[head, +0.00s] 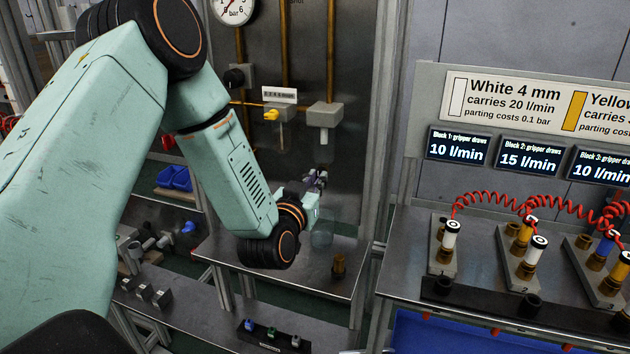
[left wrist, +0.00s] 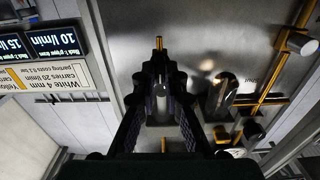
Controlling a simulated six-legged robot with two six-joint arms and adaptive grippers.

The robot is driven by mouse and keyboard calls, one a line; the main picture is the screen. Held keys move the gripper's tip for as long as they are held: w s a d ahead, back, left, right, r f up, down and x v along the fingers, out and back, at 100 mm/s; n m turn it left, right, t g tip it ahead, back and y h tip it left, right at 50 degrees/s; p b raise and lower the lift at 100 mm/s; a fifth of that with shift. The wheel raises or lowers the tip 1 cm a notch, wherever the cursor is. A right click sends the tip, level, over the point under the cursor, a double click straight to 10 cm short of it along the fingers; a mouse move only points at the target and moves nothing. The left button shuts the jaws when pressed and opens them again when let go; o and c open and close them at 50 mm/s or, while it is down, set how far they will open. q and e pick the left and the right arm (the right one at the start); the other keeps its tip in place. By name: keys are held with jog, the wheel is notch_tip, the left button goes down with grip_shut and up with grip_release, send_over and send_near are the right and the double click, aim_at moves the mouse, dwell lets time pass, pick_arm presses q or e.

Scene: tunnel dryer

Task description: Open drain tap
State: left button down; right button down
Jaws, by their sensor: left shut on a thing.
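My left gripper (head: 316,182) is in front of the back panel, above a small metal bench. A small yellow tap handle (head: 271,115) sits on a grey block on the panel. I cannot tell which part is the drain tap. A white cylinder (head: 323,136) hangs under a grey block to the right. My right gripper is not in view.
A brass piece (head: 338,265) stands at the bench (head: 290,280) near the bowl. A pressure gauge (head: 234,10) and copper pipes are on the panel. A second bench (head: 400,245) with numbered blocks and red coiled hoses fills the right.

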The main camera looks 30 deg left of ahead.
pick_arm(q)
jog(key=c, duration=1.4)
grip_release()
jog(key=v, duration=1.2)
